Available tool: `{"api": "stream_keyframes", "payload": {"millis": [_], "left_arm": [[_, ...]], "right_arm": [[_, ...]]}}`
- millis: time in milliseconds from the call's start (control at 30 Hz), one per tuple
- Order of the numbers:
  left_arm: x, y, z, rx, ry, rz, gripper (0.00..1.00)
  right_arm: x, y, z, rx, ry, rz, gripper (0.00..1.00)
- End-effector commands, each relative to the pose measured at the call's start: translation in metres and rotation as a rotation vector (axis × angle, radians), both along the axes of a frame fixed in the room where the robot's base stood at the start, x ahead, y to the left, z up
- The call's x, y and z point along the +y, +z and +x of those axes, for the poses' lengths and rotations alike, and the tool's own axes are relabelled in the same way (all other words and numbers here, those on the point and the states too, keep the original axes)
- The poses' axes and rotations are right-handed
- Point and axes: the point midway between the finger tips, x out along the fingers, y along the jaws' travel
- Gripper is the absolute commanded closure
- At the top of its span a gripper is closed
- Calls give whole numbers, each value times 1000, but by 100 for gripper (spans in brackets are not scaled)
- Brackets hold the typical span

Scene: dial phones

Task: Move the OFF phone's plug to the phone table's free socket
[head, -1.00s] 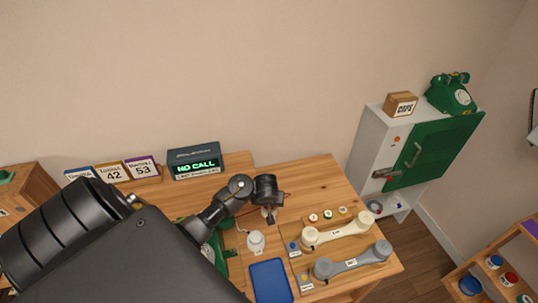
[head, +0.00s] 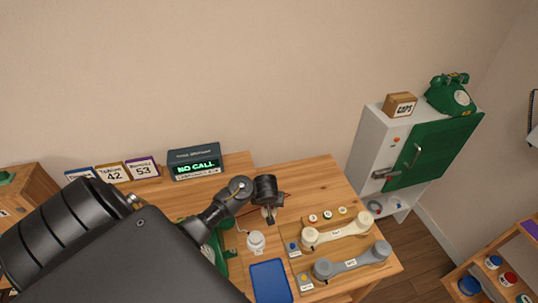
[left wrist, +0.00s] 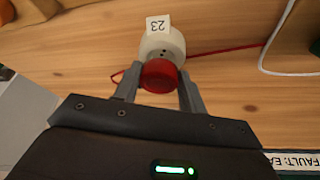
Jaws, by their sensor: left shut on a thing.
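My left gripper (left wrist: 160,92) is shut on a red round plug (left wrist: 159,75). In the head view the gripper (head: 269,216) hangs low over the wooden table, right of the display box. A white round socket-like piece (left wrist: 163,42) with dark holes and an upside-down "23" tag (left wrist: 158,25) is directly beyond the red plug. I cannot tell whether the two touch. A red cord (left wrist: 222,50) runs right from there. A green phone (head: 218,246) is mostly hidden behind my arm. Another white round piece (head: 256,242) stands nearer on the table. My right gripper is not seen.
A display box (head: 197,166) reads "NO CALL", with number cards (head: 142,169) to its left. A blue tray (head: 271,282), a cream handset (head: 336,232) and a grey handset (head: 352,262) lie in front. A white cord (left wrist: 270,50) crosses the table. Bare wood (head: 315,180) lies right of the gripper.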

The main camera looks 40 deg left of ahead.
Motion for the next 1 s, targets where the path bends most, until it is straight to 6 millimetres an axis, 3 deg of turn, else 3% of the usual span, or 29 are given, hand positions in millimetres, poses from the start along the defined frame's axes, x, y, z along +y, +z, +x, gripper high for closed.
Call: {"api": "stream_keyframes", "payload": {"millis": [467, 1000], "left_arm": [[0, 0, 0, 0, 0, 0, 77], [0, -11, 0, 1, -1, 1, 77]], "right_arm": [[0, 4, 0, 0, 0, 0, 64], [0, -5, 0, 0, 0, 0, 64]]}}
